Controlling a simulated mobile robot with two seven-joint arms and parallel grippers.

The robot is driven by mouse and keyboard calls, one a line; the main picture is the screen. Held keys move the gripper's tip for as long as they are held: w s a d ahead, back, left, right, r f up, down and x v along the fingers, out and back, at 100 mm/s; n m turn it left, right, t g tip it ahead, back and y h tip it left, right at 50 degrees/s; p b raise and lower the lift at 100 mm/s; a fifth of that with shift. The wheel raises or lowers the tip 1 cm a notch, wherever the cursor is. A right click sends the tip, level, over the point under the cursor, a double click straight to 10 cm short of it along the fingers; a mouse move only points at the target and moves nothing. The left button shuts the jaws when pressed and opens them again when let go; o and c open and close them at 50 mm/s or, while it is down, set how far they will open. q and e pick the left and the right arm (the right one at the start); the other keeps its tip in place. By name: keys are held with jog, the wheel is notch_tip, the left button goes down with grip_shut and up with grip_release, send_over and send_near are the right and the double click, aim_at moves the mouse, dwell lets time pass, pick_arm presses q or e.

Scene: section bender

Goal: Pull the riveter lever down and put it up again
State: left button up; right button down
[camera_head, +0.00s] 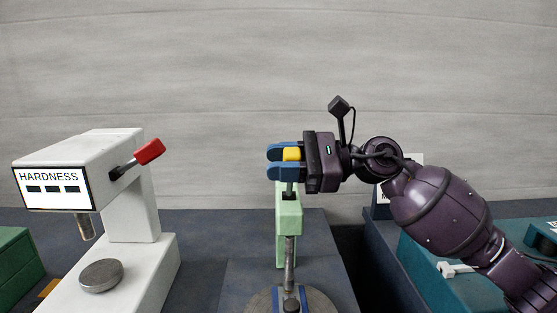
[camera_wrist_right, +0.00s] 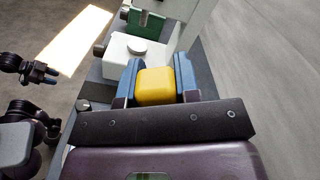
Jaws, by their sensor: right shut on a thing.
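The riveter (camera_head: 289,218) stands in the middle of the head view, with a pale green body, a metal rod and a round base at the lower edge. Its yellow lever knob (camera_head: 291,154) is at the top, above the green body. My right gripper (camera_head: 284,154) comes in from the right, and its blue fingers are shut on the knob. The right wrist view shows the yellow knob (camera_wrist_right: 156,86) between both fingers. The fingers hide most of the lever. My left gripper (camera_wrist_right: 40,73) shows small at the left of the right wrist view, apart from the riveter; its opening is unclear.
A white hardness tester (camera_head: 130,150) with a red-handled lever (camera_head: 149,152) stands at the left. A green object (camera_head: 18,262) is at the far left edge. A teal machine (camera_head: 425,270) lies behind my right arm. Grey wall fills the back.

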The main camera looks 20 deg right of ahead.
pick_arm(q)
jog(key=shift+w+r, duration=0.15)
jog(key=shift+w, duration=0.2)
pick_arm(e)
jog(key=shift+s+f+n, duration=0.15)
jog(key=shift+f+n, duration=0.05)
jog(key=shift+n, duration=0.1)
pick_arm(q)
jog(key=shift+d, duration=0.1)
pick_arm(e)
jog(key=c, duration=0.9)
grip_release()
jog(key=shift+c, duration=0.2)
jog(key=shift+o, duration=0.5)
jog(key=shift+d, duration=0.25)
pick_arm(q)
jog(key=shift+s+f+b, duration=0.2)
jog(key=shift+f+b, duration=0.2)
jog(key=shift+f, duration=0.05)
pick_arm(e)
jog(key=v, duration=1)
